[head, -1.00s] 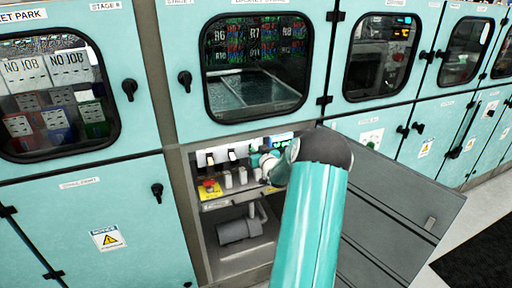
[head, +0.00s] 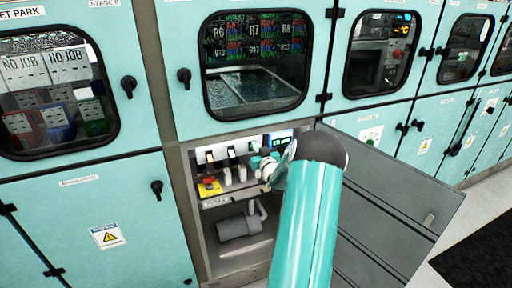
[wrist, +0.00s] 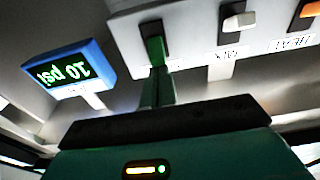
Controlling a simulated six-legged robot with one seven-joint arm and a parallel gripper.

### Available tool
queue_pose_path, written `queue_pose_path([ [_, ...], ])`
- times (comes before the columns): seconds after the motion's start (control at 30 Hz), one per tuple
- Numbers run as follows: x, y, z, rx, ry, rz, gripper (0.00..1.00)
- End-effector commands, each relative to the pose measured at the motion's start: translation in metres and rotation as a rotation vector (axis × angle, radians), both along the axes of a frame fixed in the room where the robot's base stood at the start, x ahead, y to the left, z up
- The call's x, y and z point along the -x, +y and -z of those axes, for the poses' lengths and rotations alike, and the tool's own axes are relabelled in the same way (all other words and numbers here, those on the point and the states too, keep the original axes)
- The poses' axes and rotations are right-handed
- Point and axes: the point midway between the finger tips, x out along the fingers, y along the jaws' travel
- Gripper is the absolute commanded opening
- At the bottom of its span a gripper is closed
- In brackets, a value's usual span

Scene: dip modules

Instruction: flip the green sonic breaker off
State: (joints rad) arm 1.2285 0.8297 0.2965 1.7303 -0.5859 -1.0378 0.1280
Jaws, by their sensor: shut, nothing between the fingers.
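The green breaker (wrist: 153,45) is a dark green rocker in a black slot on a white panel, at the upper middle of the wrist view. My gripper (wrist: 157,88) is shut, with its narrow green fingers pointing at the breaker's lower end. The fingertips are at or very near the rocker; I cannot tell if they touch. In the head view my gripper (head: 256,162) reaches into the open lower cabinet, in front of the right part of the breaker row, and the green rocker is hard to make out there.
A white breaker (wrist: 238,18) and an orange breaker (wrist: 310,9) sit beside it. A blue display (wrist: 65,72) reading 10 psi is on the other side. A red button on a yellow plate (head: 209,187) is below the row. The open cabinet door (head: 395,200) stands right.

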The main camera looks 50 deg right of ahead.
Motion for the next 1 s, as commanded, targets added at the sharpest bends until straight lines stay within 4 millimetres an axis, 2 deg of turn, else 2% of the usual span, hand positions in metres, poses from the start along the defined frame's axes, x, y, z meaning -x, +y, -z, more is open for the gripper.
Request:
queue_pose_path([
  [0.37,0.001,0.003,0.009,0.054,-0.095,-0.002,0.00],
  [0.77,0.005,0.004,0.026,0.210,-0.355,-0.002,0.00],
  [1.0,0.006,0.004,0.025,0.209,-0.351,-0.001,0.00],
])
